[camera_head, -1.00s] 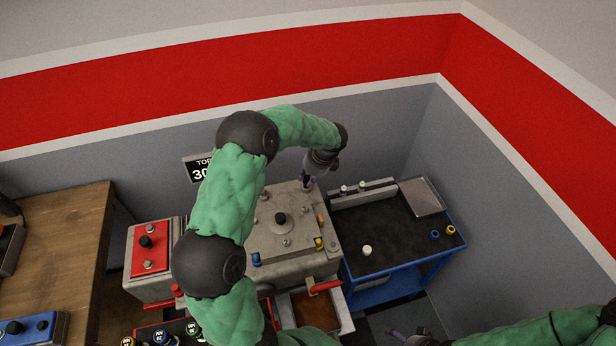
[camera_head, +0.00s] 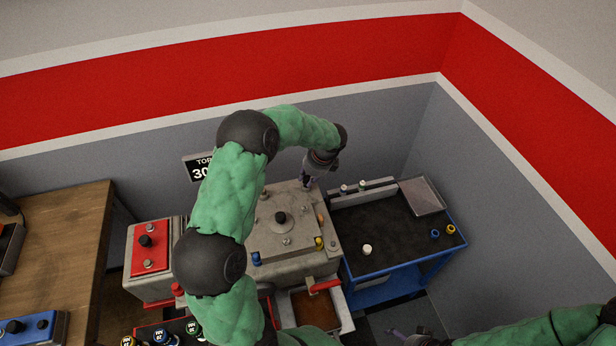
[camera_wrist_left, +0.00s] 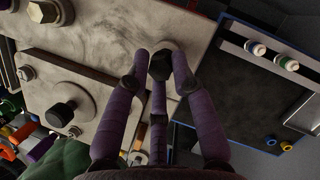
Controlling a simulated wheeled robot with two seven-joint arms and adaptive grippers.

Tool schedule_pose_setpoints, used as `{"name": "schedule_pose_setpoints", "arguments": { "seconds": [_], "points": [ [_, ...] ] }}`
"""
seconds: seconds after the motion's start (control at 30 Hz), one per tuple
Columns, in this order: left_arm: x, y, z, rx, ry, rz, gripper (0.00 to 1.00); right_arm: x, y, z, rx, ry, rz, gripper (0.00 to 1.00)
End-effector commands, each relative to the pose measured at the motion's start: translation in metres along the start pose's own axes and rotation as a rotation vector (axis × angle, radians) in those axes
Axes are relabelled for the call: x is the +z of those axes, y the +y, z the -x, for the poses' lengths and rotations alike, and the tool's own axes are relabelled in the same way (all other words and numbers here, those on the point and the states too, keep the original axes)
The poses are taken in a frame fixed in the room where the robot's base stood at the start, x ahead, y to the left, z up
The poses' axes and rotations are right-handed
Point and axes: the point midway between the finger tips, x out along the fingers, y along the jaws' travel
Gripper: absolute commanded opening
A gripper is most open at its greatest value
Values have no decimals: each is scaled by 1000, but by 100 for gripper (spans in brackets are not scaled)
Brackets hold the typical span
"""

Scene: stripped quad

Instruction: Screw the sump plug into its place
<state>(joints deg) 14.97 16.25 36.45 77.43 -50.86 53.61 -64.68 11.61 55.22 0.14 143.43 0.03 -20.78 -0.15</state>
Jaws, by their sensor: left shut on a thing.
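My left gripper (camera_head: 308,184) is over the back right corner of the grey metal block (camera_head: 277,265). In the left wrist view its purple fingers (camera_wrist_left: 160,72) close around a small dark hex-headed piece (camera_wrist_left: 160,64), which looks like the sump plug. The piece is at the block's surface near a rounded corner. The fingers hide its lower part, and I cannot tell whether it sits in a hole. My right gripper (camera_head: 408,335) shows only in part at the bottom edge, away from the block; its jaws are unclear.
A blue cart (camera_head: 405,268) with a dark top stands right of the block, holding a white cap (camera_head: 367,249), blue and yellow rings and a grey rack (camera_head: 365,192). A red-topped box (camera_head: 150,247) and a wooden bench (camera_head: 62,235) are at left. An open drawer (camera_head: 316,310) is in front.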

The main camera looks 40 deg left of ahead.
Motion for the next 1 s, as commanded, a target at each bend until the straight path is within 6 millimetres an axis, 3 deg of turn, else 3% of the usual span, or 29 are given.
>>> {"name": "schedule_pose_setpoints", "arguments": {
  "seconds": [0.87,0.9,1.0],
  "points": [
    [-6,0,-18,0,0,0,0,0,4,-11,0,0,0,100],
    [-6,0,-18,0,0,0,27,0,4,-11,0,0,0,100],
    [-6,0,-18,0,0,0,52,0,4,-11,0,0,0,100]
  ]
}}
